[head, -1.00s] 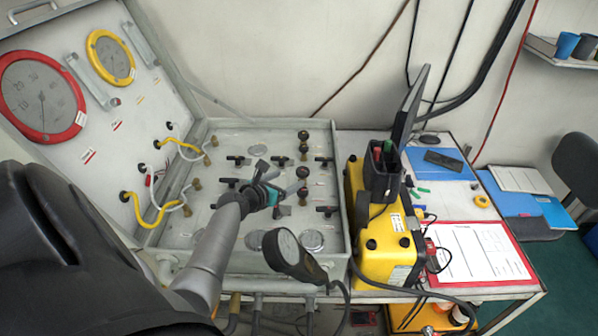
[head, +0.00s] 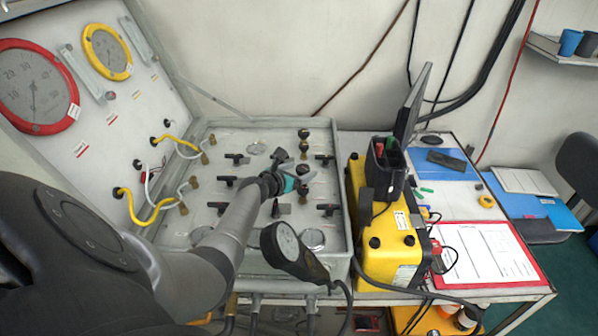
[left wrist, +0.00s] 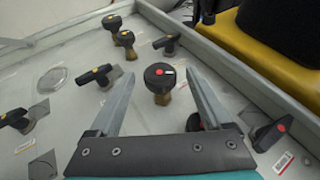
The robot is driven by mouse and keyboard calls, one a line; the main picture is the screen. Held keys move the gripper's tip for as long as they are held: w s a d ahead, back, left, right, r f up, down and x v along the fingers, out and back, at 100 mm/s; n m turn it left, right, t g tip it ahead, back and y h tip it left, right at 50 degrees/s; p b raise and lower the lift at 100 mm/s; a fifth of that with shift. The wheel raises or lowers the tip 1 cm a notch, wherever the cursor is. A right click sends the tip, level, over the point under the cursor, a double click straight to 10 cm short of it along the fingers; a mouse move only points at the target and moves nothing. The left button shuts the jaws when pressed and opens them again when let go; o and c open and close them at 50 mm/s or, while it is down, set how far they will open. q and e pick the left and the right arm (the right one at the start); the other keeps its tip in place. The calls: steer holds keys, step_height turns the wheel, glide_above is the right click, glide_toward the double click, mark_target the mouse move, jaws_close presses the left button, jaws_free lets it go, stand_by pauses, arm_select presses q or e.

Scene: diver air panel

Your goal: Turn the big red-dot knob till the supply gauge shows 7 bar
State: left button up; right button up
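The big round black knob (left wrist: 160,76) has a red dot and a white mark on its cap and stands on a brass stem. In the left wrist view it lies between the two fingertips, with a gap on both sides. My left gripper (head: 296,184) is open over the panel, close to this knob (head: 303,169). A large red-rimmed gauge (head: 36,86) and a smaller yellow-rimmed gauge (head: 107,52) are on the raised lid at left. Their readings are too small to tell, and I cannot tell which is the supply gauge. My right gripper is out of view.
Several black T-handles and smaller knobs stand around on the grey panel (head: 232,136). Another red-dot part (left wrist: 195,121) is partly hidden by the gripper's palm. A hand-held dial (head: 287,241) is at the panel's front edge. A yellow case (head: 384,243) stands to the right.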

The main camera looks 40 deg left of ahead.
arm_select(q)
jaws_close()
steer(key=shift+a+f+m+h+b, duration=0.2)
steer(key=shift+m+h+b, duration=0.35)
steer(key=shift+b, duration=0.45)
steer(key=m+h+b, duration=0.2)
steer(key=h+b, duration=0.1)
steer(key=b, duration=0.4)
steer(key=m+g+h+b, duration=0.1)
steer(key=m+h+b, duration=0.2)
steer(key=b, duration=0.3)
steer(key=a+m+g+h+b, duration=0.1)
steer(key=m+h+b, duration=0.1)
steer(key=b, duration=0.5)
steer(key=shift+w+a+m+h+b, duration=0.1)
steer(key=shift+w+m+h+b, duration=0.05)
steer(key=shift+m+h+b, duration=0.25)
steer(key=shift+m+g+h+b, duration=0.25)
steer(key=shift+g+h+b, duration=0.15)
steer(key=shift+b, duration=0.95)
steer(key=shift+r, duration=0.1)
steer(key=shift+o, duration=0.2)
jaws_free()
steer(key=shift+r, duration=0.1)
